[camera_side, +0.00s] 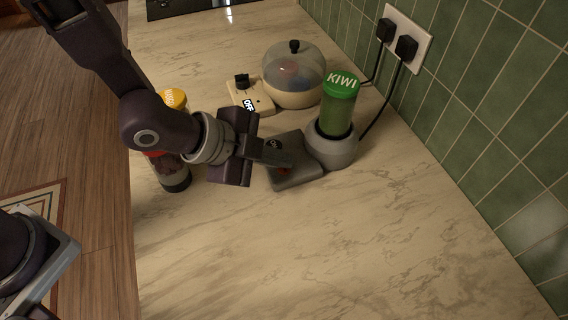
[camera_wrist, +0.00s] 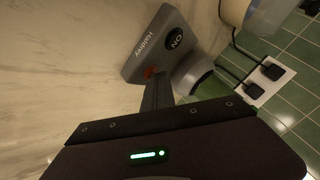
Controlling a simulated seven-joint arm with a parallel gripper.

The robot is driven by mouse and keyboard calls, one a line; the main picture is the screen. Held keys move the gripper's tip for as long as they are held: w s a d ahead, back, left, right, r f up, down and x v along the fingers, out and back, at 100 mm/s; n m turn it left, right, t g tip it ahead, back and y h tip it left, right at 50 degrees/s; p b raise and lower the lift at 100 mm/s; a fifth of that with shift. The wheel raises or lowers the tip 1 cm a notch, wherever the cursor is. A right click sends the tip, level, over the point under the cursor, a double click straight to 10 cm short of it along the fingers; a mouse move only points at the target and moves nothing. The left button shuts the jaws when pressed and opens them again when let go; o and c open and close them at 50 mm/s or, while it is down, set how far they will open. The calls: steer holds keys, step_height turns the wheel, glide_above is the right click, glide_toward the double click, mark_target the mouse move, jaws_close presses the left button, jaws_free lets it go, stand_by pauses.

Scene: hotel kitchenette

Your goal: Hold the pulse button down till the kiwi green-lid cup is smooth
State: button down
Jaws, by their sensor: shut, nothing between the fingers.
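The kiwi cup (camera_side: 338,112), with a green lid lettered KIWI, stands upright in the round grey holder of the blender base (camera_side: 332,151). Its body looks an even green, but I cannot tell how smooth the contents are. The base's flat front part also shows in the wrist view (camera_wrist: 143,55), with a red button (camera_wrist: 151,72) and a round dark badge reading ON. My gripper (camera_side: 288,159) is shut and empty, its fingertips right at the red button. I cannot tell whether they press it down.
A cup with a yellow lid (camera_side: 174,98) and a red-lidded cup (camera_side: 175,178) stand at the left, partly hidden by my arm. A cream switch box (camera_side: 263,101) reading OFF and a domed steamer (camera_side: 294,70) stand behind. Plugs and cords (camera_side: 405,47) are at the tiled wall. The front counter is clear.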

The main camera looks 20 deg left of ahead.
mark_target(279, 170)
stand_by(0.3)
steer(key=shift+r, duration=0.75)
steer(key=shift+r, duration=0.1)
steer(key=shift+r, duration=2.45)
